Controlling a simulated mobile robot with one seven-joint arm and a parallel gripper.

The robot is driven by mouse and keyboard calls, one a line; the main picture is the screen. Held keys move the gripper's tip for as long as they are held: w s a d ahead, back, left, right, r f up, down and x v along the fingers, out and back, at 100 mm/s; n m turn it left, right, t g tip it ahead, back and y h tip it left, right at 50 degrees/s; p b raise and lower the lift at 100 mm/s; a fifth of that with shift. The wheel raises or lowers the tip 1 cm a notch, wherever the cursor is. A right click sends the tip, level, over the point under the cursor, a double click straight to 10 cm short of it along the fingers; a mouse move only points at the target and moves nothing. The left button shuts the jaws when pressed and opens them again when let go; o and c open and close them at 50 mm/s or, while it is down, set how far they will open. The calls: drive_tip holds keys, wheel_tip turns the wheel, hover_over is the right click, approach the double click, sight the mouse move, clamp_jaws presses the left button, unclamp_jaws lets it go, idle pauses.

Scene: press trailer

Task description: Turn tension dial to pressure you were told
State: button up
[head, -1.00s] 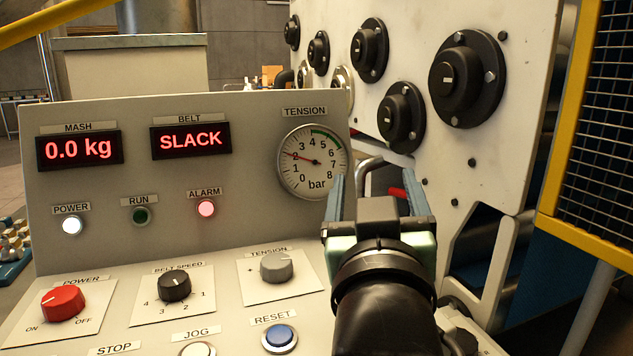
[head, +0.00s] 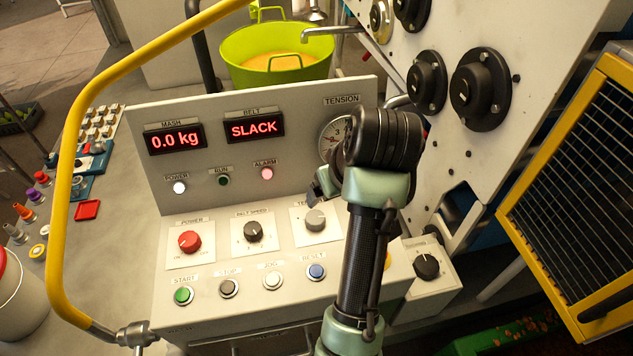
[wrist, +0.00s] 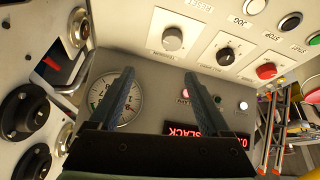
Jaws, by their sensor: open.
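The tension dial (head: 315,220) is a grey knob on a white plate of the sloped control panel; it also shows in the wrist view (wrist: 172,38). The round tension gauge (head: 328,138) above it is partly hidden by my arm in the head view. In the wrist view the gauge (wrist: 117,100) is partly behind a finger, and its reading is too small to tell. The belt display (head: 254,128) reads SLACK. My gripper (wrist: 160,73) is open and empty, in front of the upright panel, apart from the dial. In the head view its fingers (head: 318,190) are just above the dial.
Close to the dial are the black belt speed knob (head: 254,231) and red power knob (head: 189,241), with buttons below. The machine's white wall with black round fittings (head: 480,90) stands at right. A yellow rail (head: 66,200) runs at left, and a yellow-framed guard (head: 570,200) at right.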

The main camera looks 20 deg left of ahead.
sight(315, 217)
drive_tip(key=shift+g, duration=0.7)
drive_tip(key=p+x, duration=0.1)
drive_tip(key=x, duration=0.3)
drive_tip(key=s+p+x, duration=0.1)
drive_tip(key=x, duration=0.2)
drive_tip(key=p+x, duration=0.1)
drive_tip(key=x, duration=0.3)
drive_tip(key=shift+s+a+f+p, duration=0.1)
drive_tip(key=shift+a+f+p, duration=0.1)
drive_tip(key=shift+f+p, duration=0.25)
clamp_jaws()
